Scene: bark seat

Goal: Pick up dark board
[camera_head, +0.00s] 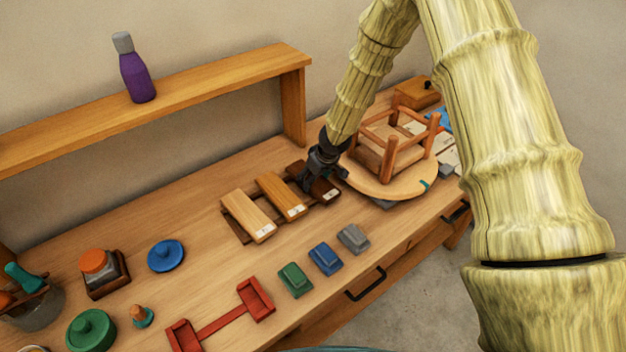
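The dark board (324,191) lies at the right end of a row of three boards on the workbench, with a small white label on its near end. My gripper (318,178) is directly over it, at or very close to its upper surface. The gripper covers the board's far part. The fingers are dark against the dark board, so I cannot tell whether they are open or touch it. An orange-brown board (280,196) and a pale wooden board (247,216) lie to its left, on dark rails.
An upturned wooden stool (391,186) on a round seat stands close to the right. Grey (353,238), blue (325,258) and green (294,280) blocks sit in front. A raised shelf (200,95) with a purple bottle (136,76) runs behind. Bare bench lies left of the boards.

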